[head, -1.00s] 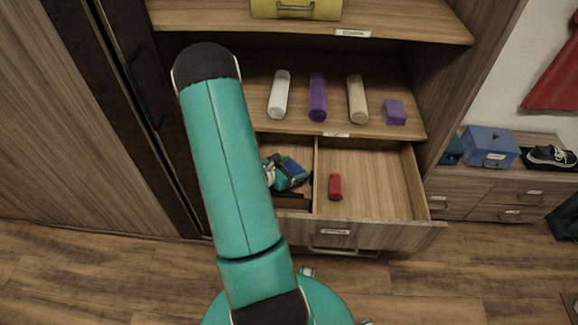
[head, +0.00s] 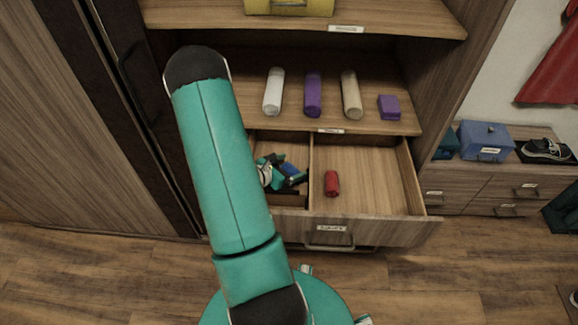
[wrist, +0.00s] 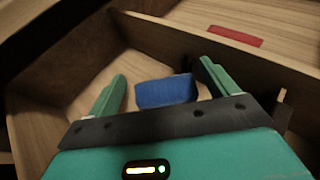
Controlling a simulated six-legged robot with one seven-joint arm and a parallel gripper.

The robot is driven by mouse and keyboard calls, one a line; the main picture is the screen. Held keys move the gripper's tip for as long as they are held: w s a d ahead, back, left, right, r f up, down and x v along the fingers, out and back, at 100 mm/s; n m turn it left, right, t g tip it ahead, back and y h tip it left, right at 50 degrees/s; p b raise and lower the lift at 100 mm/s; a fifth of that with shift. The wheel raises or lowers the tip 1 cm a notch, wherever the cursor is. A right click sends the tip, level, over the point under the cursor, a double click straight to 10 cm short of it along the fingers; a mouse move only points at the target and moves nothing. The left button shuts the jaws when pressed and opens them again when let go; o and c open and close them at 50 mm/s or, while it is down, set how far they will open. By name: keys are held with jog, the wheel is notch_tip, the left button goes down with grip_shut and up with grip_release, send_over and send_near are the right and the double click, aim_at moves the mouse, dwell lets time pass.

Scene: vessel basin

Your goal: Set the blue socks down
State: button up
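The blue socks, a small blue bundle (wrist: 166,91), lie in the left compartment of the open drawer (head: 372,233). My arm hides the left part of the compartment in the head view.
A red bundle (head: 332,184) lies in the right compartment, beyond the wooden divider (head: 311,170). The shelf above holds white (head: 273,92), purple (head: 313,95) and beige (head: 351,94) rolls and a purple block (head: 389,107). The right compartment is mostly bare.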

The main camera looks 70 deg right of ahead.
jog(key=shift+f, duration=0.1)
jog(key=shift+r, duration=0.5)
jog(key=v, duration=1.2)
jog(key=shift+r, duration=0.25)
